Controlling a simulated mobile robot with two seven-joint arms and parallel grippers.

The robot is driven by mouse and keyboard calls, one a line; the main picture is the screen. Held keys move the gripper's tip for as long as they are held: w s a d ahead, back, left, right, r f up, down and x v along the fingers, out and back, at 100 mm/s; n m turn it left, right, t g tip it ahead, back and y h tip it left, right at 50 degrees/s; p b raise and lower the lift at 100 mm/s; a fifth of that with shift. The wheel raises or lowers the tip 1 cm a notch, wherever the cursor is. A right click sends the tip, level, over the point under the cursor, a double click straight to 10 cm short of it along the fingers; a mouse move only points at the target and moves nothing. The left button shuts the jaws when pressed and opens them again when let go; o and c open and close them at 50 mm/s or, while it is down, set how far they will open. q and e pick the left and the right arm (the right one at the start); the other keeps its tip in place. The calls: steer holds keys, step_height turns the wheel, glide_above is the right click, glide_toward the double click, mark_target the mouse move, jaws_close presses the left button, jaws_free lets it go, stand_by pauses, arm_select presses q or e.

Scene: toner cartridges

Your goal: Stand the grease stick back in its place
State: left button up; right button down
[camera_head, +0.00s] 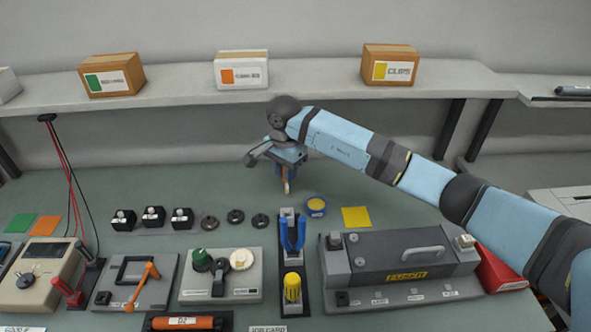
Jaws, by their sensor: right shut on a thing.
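My right gripper (286,169) points down over the back middle of the bench and is shut on a thin orange-brown stick with a pale lower end, which looks like the grease stick (286,184). The stick is roughly upright; whether its lower end touches the bench I cannot tell. The jaws hide its upper part. In front of it a long black holder (292,309) carries blue-handled pliers (292,233) and a yellow-handled tool (292,287). Which place in it belongs to the stick I cannot make out. My left gripper is not in view.
The grey fuser unit (400,262) stands at right. Small black blocks and dark rings (235,216) lie left. The bench behind them is clear.

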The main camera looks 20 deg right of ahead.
mark_target(286, 189)
steer(key=shift+w+f, duration=0.1)
steer(key=shift+f, duration=0.2)
step_height(286, 189, down, 4)
steer(key=shift+r+b, duration=0.2)
steer(key=shift+b, duration=0.7)
steer(key=shift+f+b, duration=0.35)
steer(key=shift+f, duration=0.6)
steer(key=shift+f+b, duration=0.25)
steer(key=shift+b, duration=0.2)
